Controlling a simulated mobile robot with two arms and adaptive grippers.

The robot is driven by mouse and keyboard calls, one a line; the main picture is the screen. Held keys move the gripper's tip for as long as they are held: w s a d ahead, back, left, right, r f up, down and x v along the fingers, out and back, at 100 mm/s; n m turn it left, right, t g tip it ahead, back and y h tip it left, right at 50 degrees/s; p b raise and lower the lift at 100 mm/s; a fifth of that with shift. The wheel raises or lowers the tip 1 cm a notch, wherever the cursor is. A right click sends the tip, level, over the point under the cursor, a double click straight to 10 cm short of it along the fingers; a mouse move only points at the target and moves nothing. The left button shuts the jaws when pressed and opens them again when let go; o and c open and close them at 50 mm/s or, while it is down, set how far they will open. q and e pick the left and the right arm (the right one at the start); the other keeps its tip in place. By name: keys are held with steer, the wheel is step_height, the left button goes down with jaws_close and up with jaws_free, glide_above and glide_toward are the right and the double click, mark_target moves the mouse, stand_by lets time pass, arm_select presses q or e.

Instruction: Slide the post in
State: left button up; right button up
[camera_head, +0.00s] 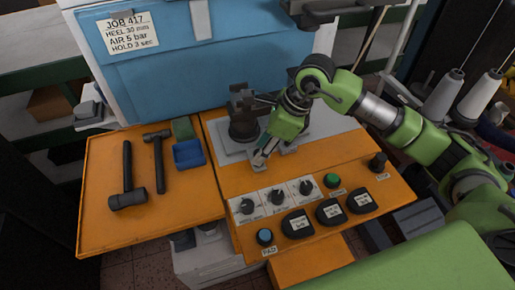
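A dark metal post (243,125) with a wide round foot and a blocky top stands on the light grey plate (228,148) set into the orange machine table. My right gripper (260,160) comes in from the right and points down and left, just in front of the post's foot. Its fingertips are small here, and I cannot tell whether they are open or shut, or whether they touch the plate or the post. Part of the plate is hidden behind the gripper. My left gripper is not in view.
The orange front panel carries several dials (276,196), a green button (332,180), a blue button (265,237) and a dark knob (377,162). Two hammers (128,190) and a blue tray (188,154) lie on the left orange shelf. A blue machine housing (230,60) stands behind.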

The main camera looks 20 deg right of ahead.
steer(key=x, duration=0.2)
steer(key=shift+w+f, duration=0.15)
steer(key=shift+f, duration=0.2)
steer(key=shift+a, duration=0.1)
jaws_close()
steer(key=shift+f, duration=0.1)
steer(key=d+b, duration=0.2)
steer(key=d, duration=0.4)
steer(key=d+b, duration=0.2)
steer(key=d, duration=0.4)
steer(key=d+b, duration=0.2)
steer(key=d, duration=0.4)
steer(key=shift+w+d, duration=0.2)
steer(key=shift+w, duration=0.15)
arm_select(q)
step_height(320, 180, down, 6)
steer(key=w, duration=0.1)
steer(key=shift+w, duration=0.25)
arm_select(e)
steer(key=shift+d, duration=0.1)
